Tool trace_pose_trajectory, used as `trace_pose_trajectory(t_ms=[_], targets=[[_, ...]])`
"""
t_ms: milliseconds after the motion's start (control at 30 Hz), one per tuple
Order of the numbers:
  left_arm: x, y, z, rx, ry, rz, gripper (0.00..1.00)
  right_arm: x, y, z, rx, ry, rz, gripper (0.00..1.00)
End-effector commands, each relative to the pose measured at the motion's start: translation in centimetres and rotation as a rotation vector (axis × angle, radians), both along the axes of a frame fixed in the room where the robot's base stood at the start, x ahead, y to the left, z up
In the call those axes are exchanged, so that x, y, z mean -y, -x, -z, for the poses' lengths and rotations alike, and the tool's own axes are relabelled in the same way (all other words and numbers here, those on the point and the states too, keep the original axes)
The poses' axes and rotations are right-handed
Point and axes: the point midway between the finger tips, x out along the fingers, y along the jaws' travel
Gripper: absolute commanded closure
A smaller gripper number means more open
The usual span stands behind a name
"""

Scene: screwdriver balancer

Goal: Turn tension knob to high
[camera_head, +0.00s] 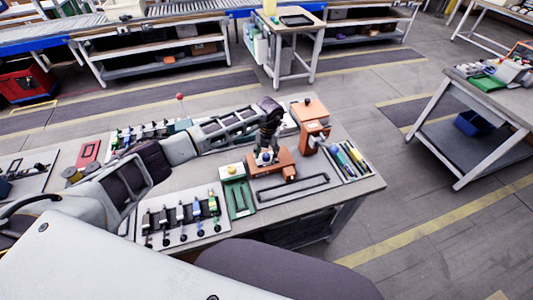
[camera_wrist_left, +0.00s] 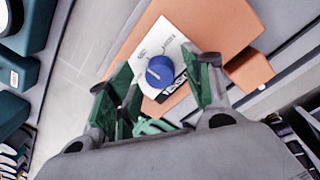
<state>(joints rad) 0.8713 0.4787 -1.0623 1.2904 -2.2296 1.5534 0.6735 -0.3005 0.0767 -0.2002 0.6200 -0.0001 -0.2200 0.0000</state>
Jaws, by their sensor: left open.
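The tension knob is a round blue knob (camera_wrist_left: 159,72) with a pale pointer line, on a white dial plate (camera_wrist_left: 170,45) with printed marks. The plate sits on an orange block-shaped unit (camera_wrist_left: 225,28), which also shows in the head view (camera_head: 268,165). My left gripper (camera_wrist_left: 163,88) is open, with its green-padded fingers on either side of the knob and a visible gap to it. In the head view my left gripper (camera_head: 267,150) points down over the orange unit and hides most of the knob. I cannot tell the exact height between fingertips and knob. My right gripper is not in view.
A green box with a yellow button (camera_head: 236,190) stands just left of the orange unit. A taller orange unit (camera_head: 310,118) stands behind right. A tray of screwdrivers (camera_head: 182,217) lies front left, and a tray of markers (camera_head: 347,160) lies right. The table's front right edge is clear.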

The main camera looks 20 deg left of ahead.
Motion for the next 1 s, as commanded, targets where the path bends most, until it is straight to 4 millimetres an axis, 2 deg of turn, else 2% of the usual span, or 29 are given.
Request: trace_pose_trajectory(t_ms=[400, 767, 1000], targets=[[0.02, -0.01, 0.55, 0.001, 0.001, 0.001, 0.49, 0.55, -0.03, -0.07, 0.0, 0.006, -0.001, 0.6], [0.02, -0.01, 0.53, 0.001, 0.001, 0.001, 0.94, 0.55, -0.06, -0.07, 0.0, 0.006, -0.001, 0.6], [0.01, -0.03, 0.54, 0.001, 0.001, 0.011, 0.96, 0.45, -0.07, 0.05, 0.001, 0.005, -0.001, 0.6]])
